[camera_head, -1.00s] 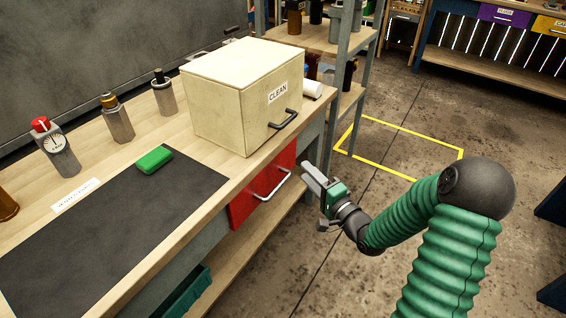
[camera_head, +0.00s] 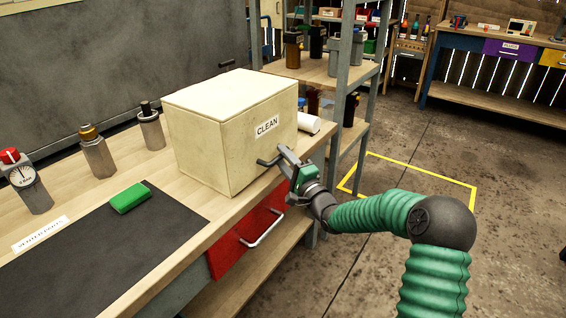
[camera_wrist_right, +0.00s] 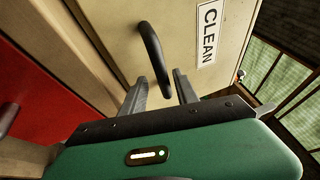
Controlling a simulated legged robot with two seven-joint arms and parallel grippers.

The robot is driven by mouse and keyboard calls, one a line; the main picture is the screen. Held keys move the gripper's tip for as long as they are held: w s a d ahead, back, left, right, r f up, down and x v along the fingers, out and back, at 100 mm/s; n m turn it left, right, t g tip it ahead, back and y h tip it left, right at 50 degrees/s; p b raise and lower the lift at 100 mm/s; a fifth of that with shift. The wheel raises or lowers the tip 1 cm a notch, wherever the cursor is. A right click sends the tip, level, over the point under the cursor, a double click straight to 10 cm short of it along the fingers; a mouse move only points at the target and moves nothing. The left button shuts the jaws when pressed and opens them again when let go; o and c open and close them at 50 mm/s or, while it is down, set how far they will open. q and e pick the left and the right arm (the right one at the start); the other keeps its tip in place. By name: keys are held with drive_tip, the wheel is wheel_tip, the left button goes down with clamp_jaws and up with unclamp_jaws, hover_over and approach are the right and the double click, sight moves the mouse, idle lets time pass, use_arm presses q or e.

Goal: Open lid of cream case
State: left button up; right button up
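The cream case (camera_head: 205,140) stands closed on the workbench, with a "CLEAN" label (camera_head: 267,126) on its front face. Its dark handle (camera_head: 266,163) is low on that face, and also shows in the right wrist view (camera_wrist_right: 151,50). My right gripper (camera_head: 284,158) is at the handle, its fingers partly overlapping it in the head view. In the right wrist view its two fingers (camera_wrist_right: 162,88) are apart, with the handle's near end between or just ahead of them. I cannot tell whether they touch it. My left gripper is not in view.
A red drawer (camera_head: 245,240) with a metal handle is below the bench top. A white roll (camera_head: 309,123) and a metal shelf (camera_head: 345,90) are on the right.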

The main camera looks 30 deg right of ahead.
drive_tip(key=shift+w+a+r, duration=0.1)
drive_tip(key=shift+a+r, duration=0.3)
drive_tip(key=shift+a, duration=0.4)
drive_tip(key=shift+c, duration=1.1)
drive_tip(key=shift+d+f, duration=0.15)
drive_tip(key=shift+d, duration=0.2)
clamp_jaws()
drive_tip(key=shift+a+f, duration=0.1)
drive_tip(key=shift+f, duration=0.1)
